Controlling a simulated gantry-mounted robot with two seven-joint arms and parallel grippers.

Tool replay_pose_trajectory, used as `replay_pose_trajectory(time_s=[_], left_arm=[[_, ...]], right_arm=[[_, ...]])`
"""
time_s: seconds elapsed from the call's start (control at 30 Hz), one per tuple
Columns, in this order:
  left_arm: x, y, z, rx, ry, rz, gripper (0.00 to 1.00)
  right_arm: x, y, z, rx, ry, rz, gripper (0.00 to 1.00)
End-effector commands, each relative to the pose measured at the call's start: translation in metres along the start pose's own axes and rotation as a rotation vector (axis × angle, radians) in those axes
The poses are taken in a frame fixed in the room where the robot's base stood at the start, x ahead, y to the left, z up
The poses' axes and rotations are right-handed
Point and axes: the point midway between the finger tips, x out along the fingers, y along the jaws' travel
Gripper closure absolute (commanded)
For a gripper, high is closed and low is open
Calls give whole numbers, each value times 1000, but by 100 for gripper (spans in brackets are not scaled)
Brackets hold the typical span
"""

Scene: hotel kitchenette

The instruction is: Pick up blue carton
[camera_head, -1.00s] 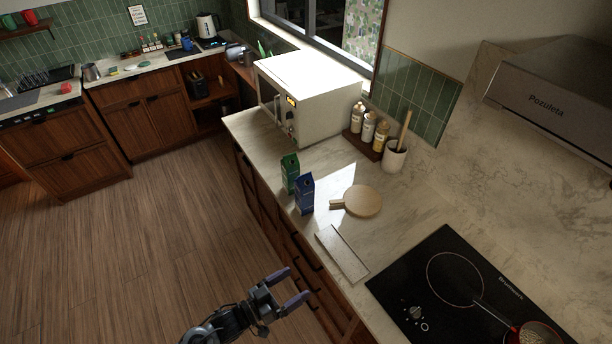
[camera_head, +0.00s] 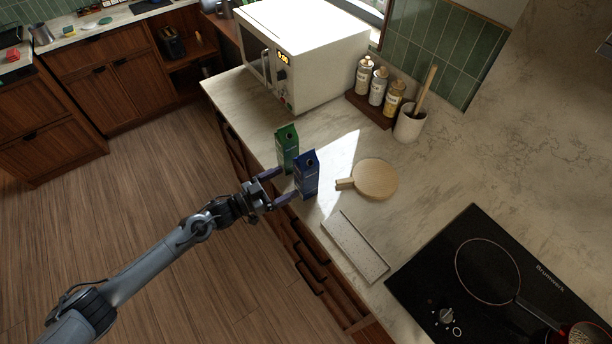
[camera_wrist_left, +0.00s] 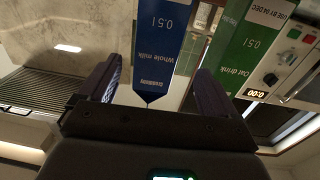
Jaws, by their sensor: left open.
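The blue carton (camera_head: 307,174), upright on the marble counter near its front edge, is labelled whole milk in the left wrist view (camera_wrist_left: 165,45). The green carton (camera_head: 287,147) stands just behind it to the left; its oat drink label shows in the left wrist view (camera_wrist_left: 252,45). My left gripper (camera_head: 279,186) is open at the counter's edge, with its fingers pointing toward the blue carton. In the left wrist view my gripper (camera_wrist_left: 157,85) has the blue carton between its spread fingers, not gripped. Whether a finger touches the carton cannot be told. My right gripper is not in view.
A round wooden board (camera_head: 374,179) lies right of the cartons, and a pale rectangular tray (camera_head: 355,246) lies in front. A white microwave (camera_head: 302,52), bottles (camera_head: 377,86) and a utensil crock (camera_head: 410,123) stand behind. A black cooktop (camera_head: 450,270) with a pan is at the right.

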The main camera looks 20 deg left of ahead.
Motion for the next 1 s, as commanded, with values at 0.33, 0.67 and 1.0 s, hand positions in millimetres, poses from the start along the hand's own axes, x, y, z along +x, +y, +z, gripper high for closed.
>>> replay_pose_trajectory(time_s=[0.33, 0.67, 1.0], left_arm=[[31, 1, 0, -1, -1, 1, 8], [68, 6, 0, -1, 1, 2, 8], [82, 6, 2, -1, -2, 1, 8]], right_arm=[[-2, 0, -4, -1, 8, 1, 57], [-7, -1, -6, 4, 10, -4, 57], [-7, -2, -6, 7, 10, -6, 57]])
